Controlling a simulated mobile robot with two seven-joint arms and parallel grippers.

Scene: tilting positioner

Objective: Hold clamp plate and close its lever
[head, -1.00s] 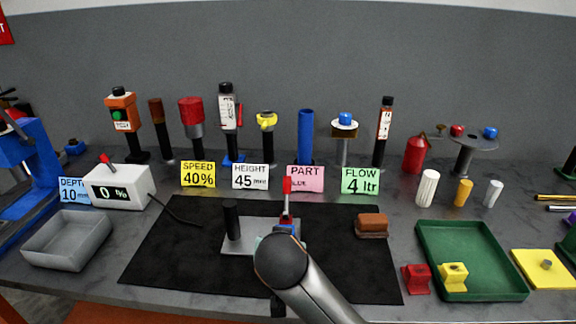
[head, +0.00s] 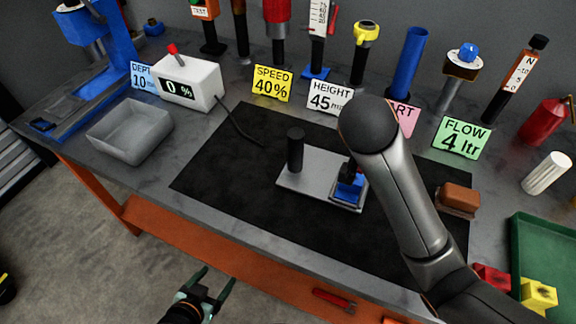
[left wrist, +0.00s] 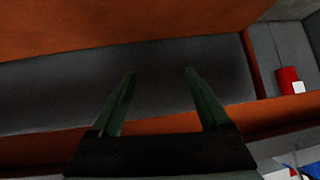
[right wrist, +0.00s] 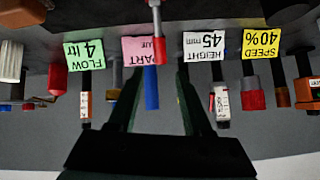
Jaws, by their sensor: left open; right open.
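The clamp plate (head: 300,183) is a light grey plate on the black mat, with an upright black post (head: 295,150) at its left and a blue clamp part (head: 348,187) at its right. My right arm covers part of the clamp, and the lever is not clear in the head view. A red lever (right wrist: 158,48) shows upright in the right wrist view, beyond the open fingers of my right gripper (right wrist: 160,72). That gripper is empty. My left gripper (head: 217,279) is open and empty, in front of and below the bench edge; its fingers also show in the left wrist view (left wrist: 160,72).
The black mat (head: 235,165) is clear left of the plate. A brown block (head: 458,199) lies right of my right arm. A grey tray (head: 130,130) and a white display box (head: 190,82) stand left. An orange shelf edge (head: 200,250) runs below the bench.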

